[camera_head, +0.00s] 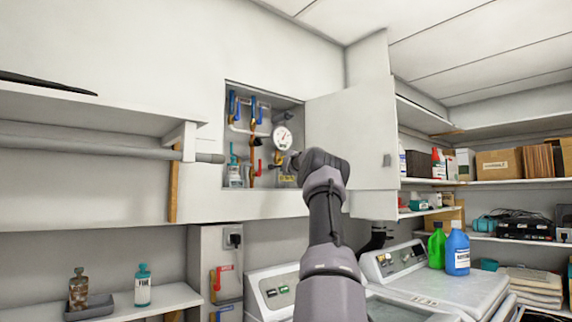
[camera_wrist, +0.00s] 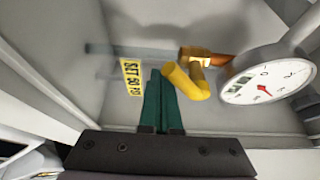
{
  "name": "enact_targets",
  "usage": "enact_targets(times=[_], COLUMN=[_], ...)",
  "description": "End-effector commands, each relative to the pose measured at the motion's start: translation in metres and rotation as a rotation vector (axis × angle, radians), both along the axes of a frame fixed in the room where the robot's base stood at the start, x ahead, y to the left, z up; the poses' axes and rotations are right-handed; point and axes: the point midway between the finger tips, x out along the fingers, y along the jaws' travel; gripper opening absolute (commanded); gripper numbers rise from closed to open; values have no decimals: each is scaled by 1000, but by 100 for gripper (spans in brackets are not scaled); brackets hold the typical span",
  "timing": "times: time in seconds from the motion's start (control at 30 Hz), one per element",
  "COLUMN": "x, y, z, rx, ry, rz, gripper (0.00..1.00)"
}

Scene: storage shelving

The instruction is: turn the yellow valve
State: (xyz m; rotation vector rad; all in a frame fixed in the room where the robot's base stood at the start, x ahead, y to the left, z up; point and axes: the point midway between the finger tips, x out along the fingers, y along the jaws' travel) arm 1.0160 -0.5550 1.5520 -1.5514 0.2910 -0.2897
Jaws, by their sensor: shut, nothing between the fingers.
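The yellow valve (camera_wrist: 187,82) shows in the wrist view as a short rounded yellow handle below a brass fitting (camera_wrist: 196,55). My gripper (camera_wrist: 160,76) has its two green fingers together, with nothing between them. The fingertips are just left of the yellow handle; I cannot tell whether they touch it. In the head view my arm reaches up to the open wall cabinet, and my wrist hides the yellow handle.
A round pressure gauge (camera_wrist: 265,76) is right of the handle, and a yellow label (camera_wrist: 132,77) is left of the fingers. The cabinet door (camera_head: 350,135) stands open on the right. Blue-handled pipes (camera_head: 255,108) are at the cabinet's left. A grey rod (camera_head: 95,148) ends near the cabinet.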

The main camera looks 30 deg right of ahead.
Motion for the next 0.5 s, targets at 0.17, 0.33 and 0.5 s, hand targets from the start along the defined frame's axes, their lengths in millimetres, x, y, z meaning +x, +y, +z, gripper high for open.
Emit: enact_targets(times=[0.17,0.33,0.5], x=[0,0,-1], y=[0,3,10], z=[1,2,5], rx=[0,-1,-1], ry=[-1,-1,-2], rz=[0,0,1], gripper=[0,0,0])
